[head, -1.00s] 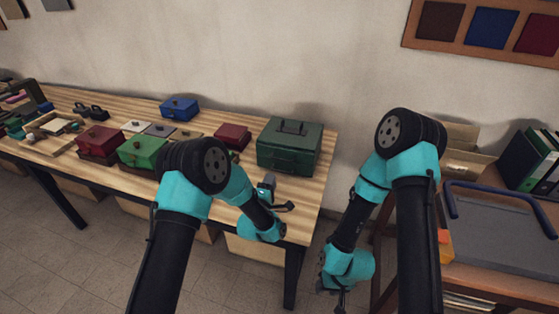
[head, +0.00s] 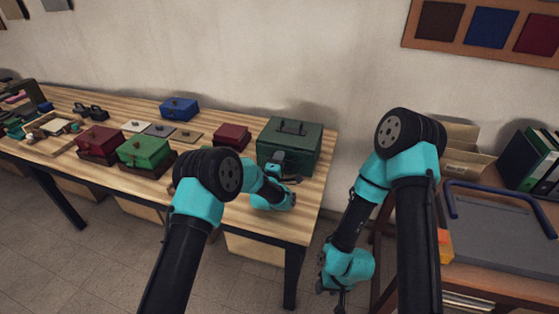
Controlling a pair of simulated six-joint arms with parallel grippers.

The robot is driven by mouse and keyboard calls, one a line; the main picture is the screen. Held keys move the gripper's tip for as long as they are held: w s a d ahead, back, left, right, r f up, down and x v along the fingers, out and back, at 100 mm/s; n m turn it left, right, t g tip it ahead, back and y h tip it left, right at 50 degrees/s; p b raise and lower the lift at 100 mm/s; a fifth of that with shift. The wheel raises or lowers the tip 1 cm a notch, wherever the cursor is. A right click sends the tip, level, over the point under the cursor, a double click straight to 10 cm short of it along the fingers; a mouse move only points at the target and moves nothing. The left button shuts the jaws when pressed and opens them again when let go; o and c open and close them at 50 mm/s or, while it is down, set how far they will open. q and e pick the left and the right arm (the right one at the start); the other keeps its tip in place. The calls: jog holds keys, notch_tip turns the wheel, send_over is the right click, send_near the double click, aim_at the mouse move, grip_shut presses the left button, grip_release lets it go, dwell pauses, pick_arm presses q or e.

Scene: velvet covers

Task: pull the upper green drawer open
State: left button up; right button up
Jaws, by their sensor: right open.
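The dark green cabinet (head: 308,146) stands on the right end of the wooden table, with a dark handle on its top. My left gripper (head: 281,164) is at its front and covers part of that face. I cannot tell whether it touches the cabinet or whether its jaws are open. The upper drawer's edges are too small and too covered to make out, and I see no drawer standing out. My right gripper (head: 341,292) is open and hangs low, to the right of the table's end and away from the cabinet.
A dark red box (head: 231,136) stands left of the cabinet. A brighter green box (head: 143,151), a red box (head: 98,141) and a blue box (head: 179,108) stand further left. The wooden table (head: 295,212) is bare near its front right corner. A side desk (head: 500,240) is at right.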

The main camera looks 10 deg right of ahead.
pick_arm(q)
grip_shut()
jog(key=shift+s, duration=0.1)
dwell(0.5)
